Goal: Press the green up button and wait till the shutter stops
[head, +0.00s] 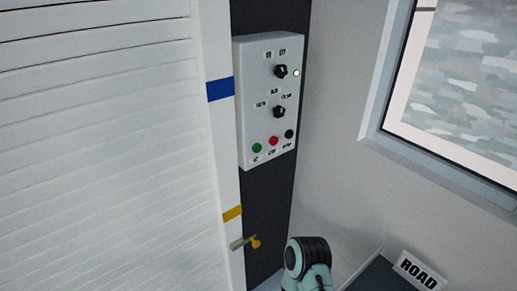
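The green button (257,148) is at the lower left of a white control panel (248,90) on a dark post. A red button (274,141) and a black button (290,133) sit to its right. The white slatted shutter (100,150) fills the left of the view; its bottom edge is out of frame. A teal and black part of one of my arms shows at the bottom, below the panel and apart from it. Neither gripper shows.
A ROAD sign (419,272) stands at lower right, under a window (465,80).

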